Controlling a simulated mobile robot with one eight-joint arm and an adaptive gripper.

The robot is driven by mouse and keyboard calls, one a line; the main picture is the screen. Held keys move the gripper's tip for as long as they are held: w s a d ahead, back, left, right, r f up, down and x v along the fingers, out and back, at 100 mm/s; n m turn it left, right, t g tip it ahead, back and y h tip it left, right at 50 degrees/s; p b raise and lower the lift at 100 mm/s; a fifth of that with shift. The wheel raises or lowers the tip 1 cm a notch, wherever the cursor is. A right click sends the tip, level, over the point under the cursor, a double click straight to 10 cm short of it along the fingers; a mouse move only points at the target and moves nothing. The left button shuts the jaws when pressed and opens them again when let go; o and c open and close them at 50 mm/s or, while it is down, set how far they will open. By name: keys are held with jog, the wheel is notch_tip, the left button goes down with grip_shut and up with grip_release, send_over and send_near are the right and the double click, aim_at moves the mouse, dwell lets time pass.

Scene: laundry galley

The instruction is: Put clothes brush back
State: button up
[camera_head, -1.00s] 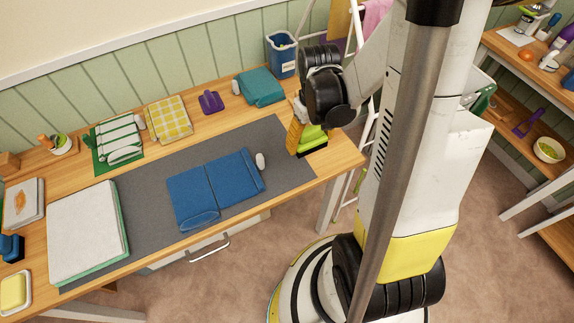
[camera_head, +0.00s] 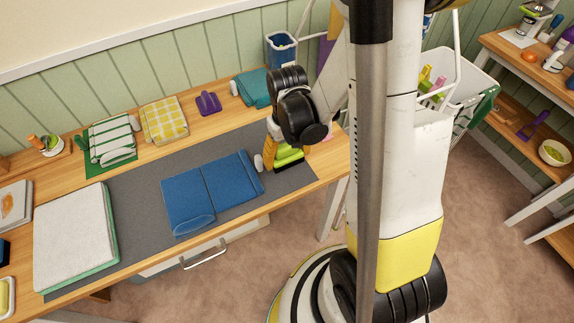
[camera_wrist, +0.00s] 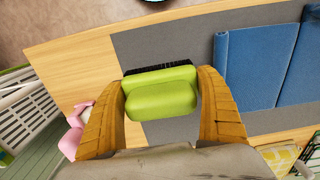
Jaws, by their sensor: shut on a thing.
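The clothes brush, lime green with black bristles, is in my gripper in the head view (camera_head: 289,157) and in the wrist view (camera_wrist: 162,98). My gripper's yellow-brown fingers (camera_wrist: 165,112) are shut on its two sides. The bristles point away from the wrist. In the head view, my gripper (camera_head: 278,152) is over the right end of the grey mat (camera_head: 130,195). I cannot tell whether the bristles touch the mat. My wrist hides part of the brush's top.
A folded blue garment (camera_head: 212,190) lies on the mat, with a small white object (camera_head: 258,163) near it. Folded towels (camera_head: 163,120), a purple object (camera_head: 208,102) and a blue bin (camera_head: 281,50) line the back. A white basket (camera_head: 455,75) stands beyond my arm.

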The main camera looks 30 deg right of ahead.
aim_at(287, 164)
jog(key=shift+f+b, duration=0.85)
jog(key=shift+f, duration=0.95)
jog(key=shift+f, duration=0.2)
jog(key=o, duration=1.2)
jog(key=shift+o, duration=0.2)
jog(key=shift+r, duration=0.1)
notch_tip(287, 164, up, 12)
jog(key=p, duration=0.5)
jog(key=s+a+r+t, duration=0.3)
jog(key=a+r, duration=0.1)
jog(key=r, duration=0.4)
jog(key=s+a+r+n+t, duration=0.1)
jog(key=a+r+t, duration=0.3)
jog(key=r, duration=0.4)
jog(key=shift+s+a, duration=0.45)
jog(key=shift+s, duration=0.45)
